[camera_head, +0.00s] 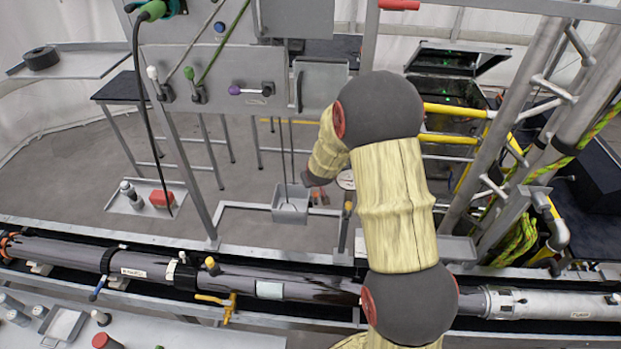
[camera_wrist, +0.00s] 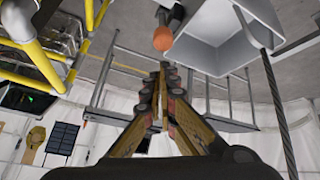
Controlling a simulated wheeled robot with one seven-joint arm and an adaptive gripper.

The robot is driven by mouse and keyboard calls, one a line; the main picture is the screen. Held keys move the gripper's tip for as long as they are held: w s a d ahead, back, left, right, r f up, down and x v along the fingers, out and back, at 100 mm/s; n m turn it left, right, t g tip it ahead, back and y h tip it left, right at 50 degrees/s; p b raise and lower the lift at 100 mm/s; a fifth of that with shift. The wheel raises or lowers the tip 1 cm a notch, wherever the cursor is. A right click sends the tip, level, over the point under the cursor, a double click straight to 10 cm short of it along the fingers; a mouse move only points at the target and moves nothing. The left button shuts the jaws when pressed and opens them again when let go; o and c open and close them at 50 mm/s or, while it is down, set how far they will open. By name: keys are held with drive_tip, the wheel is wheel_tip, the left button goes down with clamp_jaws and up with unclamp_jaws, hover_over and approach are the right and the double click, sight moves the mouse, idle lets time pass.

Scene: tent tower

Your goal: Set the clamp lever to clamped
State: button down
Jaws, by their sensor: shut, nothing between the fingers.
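My gripper (camera_wrist: 163,72) is shut and empty; its two fingers meet in the middle of the wrist view. Just beyond the fingertips is an orange rounded knob (camera_wrist: 162,38), with a gap that I cannot judge. I cannot tell whether it belongs to the clamp lever. In the head view my arm bends down behind its own elbow, and its dark end shows near the hanging grey bin (camera_head: 290,207); the fingers are not clear there. A panel carries a white-knobbed lever (camera_head: 153,75), a green-knobbed lever (camera_head: 190,75) and a purple-knobbed lever (camera_head: 236,90). None is legibly labelled as the clamp.
A grey open bin (camera_wrist: 212,58) and a twisted cable (camera_wrist: 280,110) are close to the fingers' right. Yellow rails (camera_wrist: 38,62) stand at left. A long dark pipe (camera_head: 320,290) with yellow-handled and blue-handled fittings crosses the front. Open floor (camera_head: 60,180) lies left.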

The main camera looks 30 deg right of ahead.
drive_tip(key=shift+s+f, duration=0.3)
drive_tip(key=shift+s, duration=0.3)
drive_tip(key=shift+s+a+b, duration=0.1)
drive_tip(key=shift+b, duration=0.35)
